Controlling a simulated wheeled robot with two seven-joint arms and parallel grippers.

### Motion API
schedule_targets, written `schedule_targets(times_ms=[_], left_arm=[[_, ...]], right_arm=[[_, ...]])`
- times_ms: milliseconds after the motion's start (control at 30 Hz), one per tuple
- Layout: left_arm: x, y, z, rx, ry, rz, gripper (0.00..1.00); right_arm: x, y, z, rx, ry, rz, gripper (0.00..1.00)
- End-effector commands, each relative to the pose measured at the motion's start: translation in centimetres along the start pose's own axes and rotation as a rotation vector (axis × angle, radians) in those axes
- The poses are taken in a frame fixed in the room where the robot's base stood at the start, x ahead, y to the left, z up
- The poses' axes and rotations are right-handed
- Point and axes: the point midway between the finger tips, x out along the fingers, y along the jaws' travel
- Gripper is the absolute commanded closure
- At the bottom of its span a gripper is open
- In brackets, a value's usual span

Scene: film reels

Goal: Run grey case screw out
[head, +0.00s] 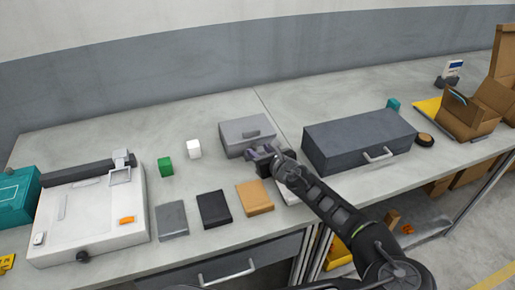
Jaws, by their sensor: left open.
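A light grey case (240,127) with a darker raised piece on its face sits on the bench at the middle back. A larger dark grey case (350,130) with a silver handle lies to its right. I cannot make out a screw on either case. My left gripper (262,153) is open at the lower right front edge of the light grey case, and its arm reaches in from the lower right. I cannot tell whether the fingers touch the case. The arm hides part of a pale item just behind it. My right gripper is not in view.
A white device (90,215) stands at the left beside a teal box (15,200). Green (165,167) and white (194,149) blocks, and grey (173,220), black (213,209) and orange (255,197) flat pieces lie in between. Cardboard boxes (468,115) stand at the right.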

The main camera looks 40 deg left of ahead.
Motion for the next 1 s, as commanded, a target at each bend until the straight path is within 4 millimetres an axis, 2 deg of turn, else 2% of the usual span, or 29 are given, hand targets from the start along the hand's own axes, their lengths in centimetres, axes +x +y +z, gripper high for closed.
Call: schedule_targets(times_ms=[100, 200, 500, 1000], left_arm=[[1.6, 0.0, 0.0, 0.000, 0.002, 0.002, 0.60], [2.2, 0.0, 0.0, 0.001, 0.001, 0.000, 0.60], [2.4, 0.0, 0.0, 0.001, 0.000, -0.001, 0.60], [2.4, 0.0, 0.0, 0.001, 0.000, -0.001, 1.00]], right_arm=[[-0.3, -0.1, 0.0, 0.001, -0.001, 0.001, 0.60], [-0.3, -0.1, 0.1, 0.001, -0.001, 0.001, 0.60], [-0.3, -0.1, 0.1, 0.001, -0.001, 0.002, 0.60], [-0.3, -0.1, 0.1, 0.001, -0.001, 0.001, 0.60]])
